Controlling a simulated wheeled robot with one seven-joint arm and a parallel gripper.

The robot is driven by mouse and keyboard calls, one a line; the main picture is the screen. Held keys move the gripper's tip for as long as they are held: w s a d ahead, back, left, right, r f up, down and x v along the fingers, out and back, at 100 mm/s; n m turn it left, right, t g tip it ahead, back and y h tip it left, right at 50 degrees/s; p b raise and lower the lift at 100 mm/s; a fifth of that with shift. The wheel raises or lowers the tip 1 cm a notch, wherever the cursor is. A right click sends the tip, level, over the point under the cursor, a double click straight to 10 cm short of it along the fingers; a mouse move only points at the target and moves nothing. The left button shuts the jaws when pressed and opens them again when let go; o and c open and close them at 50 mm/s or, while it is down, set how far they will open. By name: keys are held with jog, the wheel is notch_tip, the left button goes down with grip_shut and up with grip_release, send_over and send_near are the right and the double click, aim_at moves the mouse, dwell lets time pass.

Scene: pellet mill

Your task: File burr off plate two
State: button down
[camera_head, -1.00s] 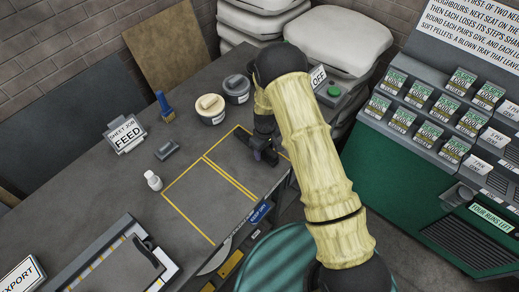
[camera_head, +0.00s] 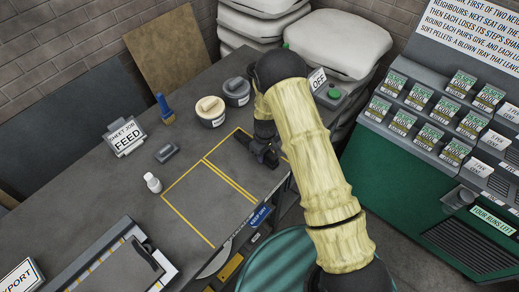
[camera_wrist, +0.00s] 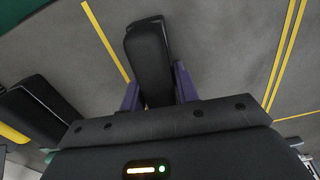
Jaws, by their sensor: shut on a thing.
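My gripper (camera_wrist: 155,90) is shut on a dark, block-like thing (camera_wrist: 148,55) in the wrist view, with a purple finger on each side. In the head view my gripper (camera_head: 266,155) is low over the far right yellow-outlined area of the grey bench (camera_head: 110,185). The arm hides part of that area. I cannot tell whether the held block touches the bench. No plate marked two and no burr can be made out. A small dark grey block (camera_head: 167,152) lies left of the yellow outlines.
A white bottle (camera_head: 152,182) and a FEED sign (camera_head: 126,137) are at left. A framed tray (camera_head: 120,265) is near left. The near outlined area (camera_head: 205,205) is bare.

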jog(key=shift+r, duration=0.1)
dwell(0.5)
jog(key=shift+w+r, duration=0.1)
jog(key=shift+r, duration=0.05)
jog(key=shift+r+p, duration=1.65)
jog(key=shift+r, duration=1.15)
jog(key=c, duration=1.6)
grip_release()
grip_shut()
jog(key=shift+f, duration=0.1)
